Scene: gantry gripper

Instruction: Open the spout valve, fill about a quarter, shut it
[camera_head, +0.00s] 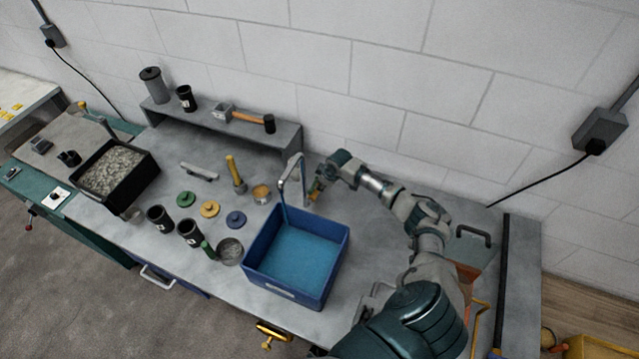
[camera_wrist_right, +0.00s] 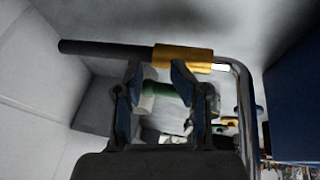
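The grey spout (camera_head: 291,180) rises at the back edge of the blue bin (camera_head: 343,245) and bends over. The bin's inside is lighter blue; I cannot tell whether that is liquid or its bare floor. My right gripper (camera_head: 318,187) is just right of the spout, beside a small yellow-orange part. In the right wrist view the gripper (camera_wrist_right: 160,80) has its two fingers apart with nothing clearly between them. A dark bar with a yellow sleeve (camera_wrist_right: 183,59) crosses just beyond the fingertips, next to the curved grey pipe (camera_wrist_right: 244,95). Contact is unclear. My left gripper is out of view.
Dark cups (camera_head: 160,218), coloured lids (camera_head: 209,209) and a yellow-handled tool (camera_head: 235,172) stand left of the bin. A grey shelf (camera_head: 210,124) with a hammer (camera_head: 250,118) runs along the wall. A black tray of gravel (camera_head: 115,172) sits far left.

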